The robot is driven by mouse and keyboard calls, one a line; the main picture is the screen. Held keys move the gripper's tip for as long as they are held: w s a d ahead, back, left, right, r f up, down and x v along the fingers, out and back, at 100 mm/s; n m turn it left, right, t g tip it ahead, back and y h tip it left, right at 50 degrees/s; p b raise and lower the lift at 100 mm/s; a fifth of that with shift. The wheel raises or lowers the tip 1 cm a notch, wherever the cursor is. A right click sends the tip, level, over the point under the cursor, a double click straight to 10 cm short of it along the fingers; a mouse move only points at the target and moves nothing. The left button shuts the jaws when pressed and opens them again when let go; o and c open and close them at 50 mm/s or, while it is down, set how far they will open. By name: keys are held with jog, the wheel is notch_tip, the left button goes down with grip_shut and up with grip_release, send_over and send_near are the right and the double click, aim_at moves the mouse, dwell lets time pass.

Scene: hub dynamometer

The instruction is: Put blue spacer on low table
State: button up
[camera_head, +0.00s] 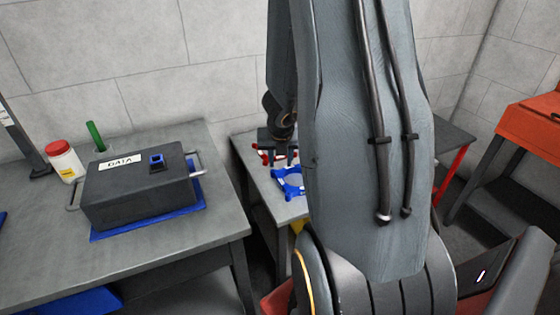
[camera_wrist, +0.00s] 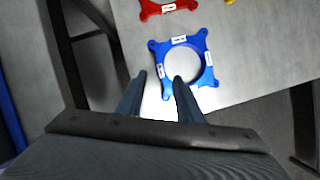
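The blue spacer (camera_head: 281,182) is a square frame with a round hole and white labels. It lies flat on a grey table (camera_head: 262,190), near its edge; it also shows in the wrist view (camera_wrist: 208,62). My gripper (camera_wrist: 160,78) is open, with a clear gap between its fingers. In the wrist view its fingertips appear on either side of the spacer's left bar; I cannot tell their height above it. In the head view my gripper (camera_head: 277,145) is just behind the spacer, partly hidden by my arm. I cannot tell which surface is the low table.
A red spacer (camera_wrist: 152,10) lies on the same table. At left, another grey table (camera_head: 170,245) holds a dark DATA box (camera_head: 140,185), a red-capped jar (camera_head: 63,163) and a green cylinder (camera_head: 95,136). An orange-topped stand (camera_head: 530,125) is at right.

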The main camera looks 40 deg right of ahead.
jog(key=s+a+r+n+y, duration=0.1)
jog(key=a+r+n, duration=0.1)
jog(key=a+n, duration=0.5)
jog(key=s+a+r+n+y, duration=0.1)
jog(key=s+a+r+n, duration=0.1)
jog(key=a+n, duration=0.5)
jog(key=s+a+r+n+g+y, duration=0.1)
jog(key=s+a+r+n, duration=0.1)
jog(key=a+n, duration=0.6)
jog(key=shift+s+r+n+y, duration=0.1)
jog(key=shift+r+n, duration=0.05)
jog(key=shift+n, duration=1.1)
jog(key=shift+s+r+n+y, duration=0.1)
jog(key=shift+r+n, duration=0.05)
jog(key=shift+n, duration=1.05)
jog(key=shift+r+n+y, duration=0.1)
jog(key=shift+r+n, duration=0.05)
jog(key=shift+n, duration=1.1)
jog(key=s+a+r+n+g+h, duration=0.1)
jog(key=s+n, duration=0.6)
jog(key=n, duration=0.7)
jog(key=shift+s+a+r+g, duration=0.4)
jog(key=shift+a+g, duration=0.1)
jog(key=shift+a, duration=0.3)
jog(key=shift+d, duration=0.1)
